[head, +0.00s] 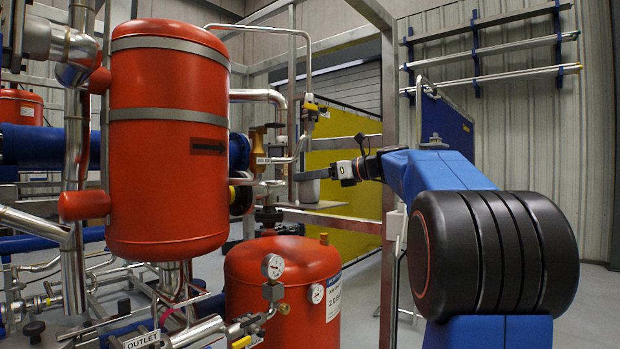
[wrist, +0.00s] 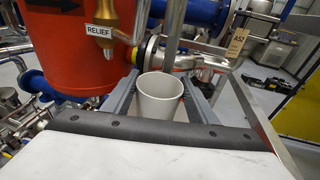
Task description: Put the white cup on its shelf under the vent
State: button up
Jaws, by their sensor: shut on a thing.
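The white cup (wrist: 159,98) is upright between the two grey fingers of my gripper (wrist: 161,80) in the wrist view, and its open mouth faces up. In the head view my gripper (head: 312,174) reaches in from the right and holds the cup (head: 308,191) over the small flat metal shelf (head: 325,206). The cup's base is at or just above the shelf; I cannot tell whether they touch. A vertical metal pipe, likely the vent (wrist: 173,38), stands just beyond the cup in the wrist view. The shelf is hidden there.
A brass relief valve (wrist: 123,22) with a RELIEF tag and a red tank (wrist: 70,45) are close on the left. A flanged pipe (wrist: 185,57) lies behind the cup. A grey frame post (head: 389,180) stands near my arm. A lower red tank (head: 283,290) is below.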

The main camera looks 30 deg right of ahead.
jog(key=shift+f, duration=0.1)
jog(key=o, duration=1.1)
jog(key=v, duration=1.2)
jog(key=shift+d, duration=0.1)
